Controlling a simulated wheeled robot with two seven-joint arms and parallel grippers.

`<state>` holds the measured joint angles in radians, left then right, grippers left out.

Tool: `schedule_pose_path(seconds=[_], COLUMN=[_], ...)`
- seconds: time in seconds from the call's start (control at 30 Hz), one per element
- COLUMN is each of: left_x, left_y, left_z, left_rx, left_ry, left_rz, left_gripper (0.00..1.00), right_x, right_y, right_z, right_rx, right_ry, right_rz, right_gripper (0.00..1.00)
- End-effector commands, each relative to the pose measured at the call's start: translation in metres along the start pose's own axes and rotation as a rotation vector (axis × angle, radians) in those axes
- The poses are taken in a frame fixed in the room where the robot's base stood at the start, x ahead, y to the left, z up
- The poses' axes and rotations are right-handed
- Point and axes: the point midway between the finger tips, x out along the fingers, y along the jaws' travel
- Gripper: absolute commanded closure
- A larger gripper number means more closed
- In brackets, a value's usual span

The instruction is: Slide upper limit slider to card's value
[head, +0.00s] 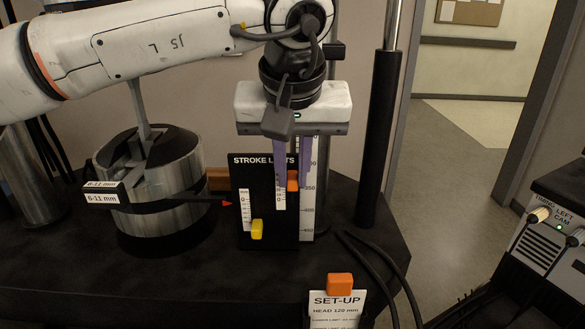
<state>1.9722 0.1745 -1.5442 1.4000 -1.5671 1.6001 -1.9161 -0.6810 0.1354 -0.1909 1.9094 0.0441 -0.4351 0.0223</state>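The black STROKE LIMITS panel (263,172) stands upright on the dark machine table. An orange slider (293,182) sits high at its right side, and a yellow slider (257,229) sits low on its left. My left gripper (292,175) points down from above, its purple fingers apart with the orange slider between or just behind their tips. I cannot tell whether they touch it. The gripper hides the panel's upper right. A SET-UP card (335,305) stands at the front with an orange clip; its first line reads HEAD 120 mm, the lower lines are too small to read. My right gripper is not in view.
A metal cylinder (165,185) with a 6-11 mm label stands left of the panel, and a red pointer reaches toward the panel. A black column (378,140) rises close on the right. Black cables run over the table's right edge.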

Motion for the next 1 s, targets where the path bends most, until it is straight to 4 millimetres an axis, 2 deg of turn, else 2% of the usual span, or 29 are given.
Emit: schedule_pose_path(seconds=[0.23, 0.53, 0.8, 0.83, 0.93, 1.0], left_x=[0.006, 0.032, 0.033, 0.033, 0.032, 0.032], left_y=[0.000, 0.000, 0.000, 0.000, 0.000, 0.000], left_z=[0.002, 0.013, 0.014, 0.014, 0.013, 0.013], left_rx=[0.000, 0.000, 0.000, 0.000, 0.000, 0.000], left_ry=[0.000, -0.001, -0.001, -0.001, -0.001, 0.000], left_rz=[0.000, -0.001, -0.001, -0.001, 0.000, 0.000], left_gripper=[1.00, 1.00, 1.00, 0.81, 0.64, 0.64], right_x=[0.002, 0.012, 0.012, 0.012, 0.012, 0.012], right_y=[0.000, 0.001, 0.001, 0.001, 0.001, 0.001], right_z=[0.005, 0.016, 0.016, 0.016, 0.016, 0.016], right_rx=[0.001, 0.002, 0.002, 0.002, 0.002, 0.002], right_ry=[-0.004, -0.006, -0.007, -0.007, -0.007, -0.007], right_rz=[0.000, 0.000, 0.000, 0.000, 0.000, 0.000], right_gripper=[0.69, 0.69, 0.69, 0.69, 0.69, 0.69])
